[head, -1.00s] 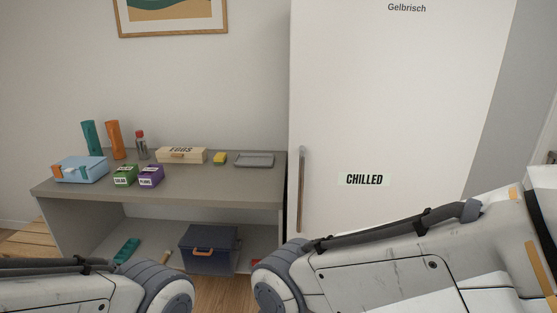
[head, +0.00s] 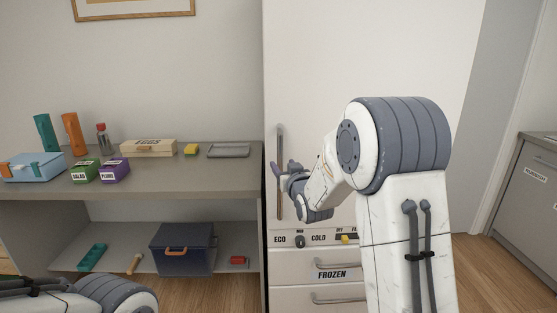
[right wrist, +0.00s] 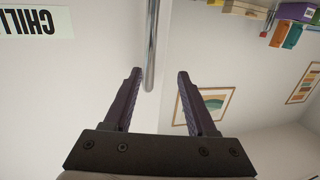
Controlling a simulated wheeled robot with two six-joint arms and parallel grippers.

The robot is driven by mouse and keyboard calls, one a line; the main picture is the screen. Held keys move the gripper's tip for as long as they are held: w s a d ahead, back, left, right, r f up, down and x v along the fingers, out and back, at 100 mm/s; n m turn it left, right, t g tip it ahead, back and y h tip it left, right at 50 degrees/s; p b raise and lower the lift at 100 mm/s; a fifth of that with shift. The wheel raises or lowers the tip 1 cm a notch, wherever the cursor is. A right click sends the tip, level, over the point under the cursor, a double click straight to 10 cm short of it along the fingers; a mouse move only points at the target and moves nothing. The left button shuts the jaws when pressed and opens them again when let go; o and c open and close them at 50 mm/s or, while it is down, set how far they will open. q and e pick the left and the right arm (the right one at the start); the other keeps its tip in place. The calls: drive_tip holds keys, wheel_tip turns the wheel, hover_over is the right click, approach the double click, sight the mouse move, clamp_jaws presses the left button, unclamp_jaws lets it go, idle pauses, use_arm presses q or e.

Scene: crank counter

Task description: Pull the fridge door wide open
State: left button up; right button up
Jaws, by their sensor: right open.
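The tall white fridge door (head: 330,70) looks shut. Its upright bar handle (head: 280,145) runs along the door's left edge. My right gripper (head: 284,169) is at the handle's middle in the head view, jaws apart and empty. In the right wrist view, turned upside down, the handle (right wrist: 152,45) comes down between the tips of my open right gripper (right wrist: 160,76), closer to the left finger. I cannot tell whether the bar is within the jaws or just beyond them. The CHILLED label (right wrist: 35,22) shows there too; my arm hides it in the head view. My left gripper is out of view.
Below the door are a control strip (head: 318,238) and a FROZEN drawer (head: 300,263). Floor is open at right.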

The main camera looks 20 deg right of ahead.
sight(281, 152)
drive_tip(key=shift+t, duration=0.3)
drive_tip(key=w+d, duration=0.1)
drive_tip(key=w, duration=0.2)
drive_tip(key=w+p, duration=0.1)
drive_tip(key=w, duration=0.3)
drive_tip(key=w+d+p, duration=0.1)
drive_tip(key=w, duration=0.2)
drive_tip(key=shift+w+d+r, duration=0.25)
drive_tip(key=shift+w+d, duration=0.05)
drive_tip(key=shift+w, duration=0.1)
clamp_jaws()
idle(0.7)
